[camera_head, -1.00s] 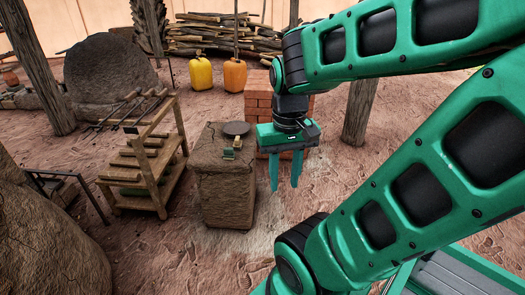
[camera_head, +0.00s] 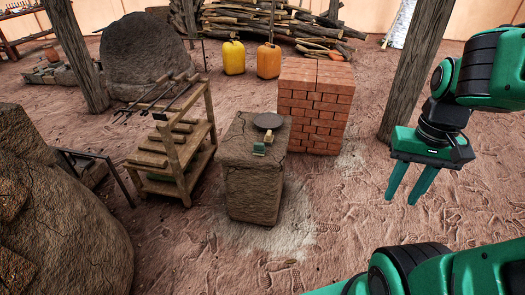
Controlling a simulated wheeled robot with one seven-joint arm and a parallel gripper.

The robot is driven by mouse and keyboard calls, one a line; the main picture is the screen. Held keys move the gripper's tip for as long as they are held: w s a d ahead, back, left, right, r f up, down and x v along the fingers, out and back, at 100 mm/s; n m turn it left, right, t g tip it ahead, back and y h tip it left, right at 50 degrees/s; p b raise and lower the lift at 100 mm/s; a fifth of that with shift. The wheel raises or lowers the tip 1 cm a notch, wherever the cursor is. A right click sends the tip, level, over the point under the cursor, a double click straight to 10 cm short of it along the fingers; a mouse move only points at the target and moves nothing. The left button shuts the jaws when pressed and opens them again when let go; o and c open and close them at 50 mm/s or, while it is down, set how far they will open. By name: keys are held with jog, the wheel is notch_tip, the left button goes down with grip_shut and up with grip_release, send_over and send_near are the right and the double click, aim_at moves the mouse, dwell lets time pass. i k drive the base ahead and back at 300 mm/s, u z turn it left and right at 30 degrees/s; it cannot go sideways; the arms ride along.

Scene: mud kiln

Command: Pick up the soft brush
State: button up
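I cannot make out the soft brush for certain. Small items lie on top of the mud-brown block (camera_head: 252,190): a dark round plate (camera_head: 268,120), a small tan piece (camera_head: 269,138) and a small green piece (camera_head: 258,149). The tan or the green piece may be the brush, but they are too small to tell. My gripper (camera_head: 401,202) is at the right, pointing down, with its two green fingers apart and nothing between them. It is well to the right of the block, over open ground.
A red brick stack (camera_head: 316,108) stands just behind and right of the block. A wooden rack (camera_head: 178,150) with long tools stands to its left. A wooden post (camera_head: 415,70) rises behind my gripper. The ground in front of the block is clear.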

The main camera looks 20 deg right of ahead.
aim_at(258, 149)
jog(key=k, duration=0.65)
jog(key=z, duration=0.45)
jog(key=i, duration=1.85)
jog(key=u, duration=0.75)
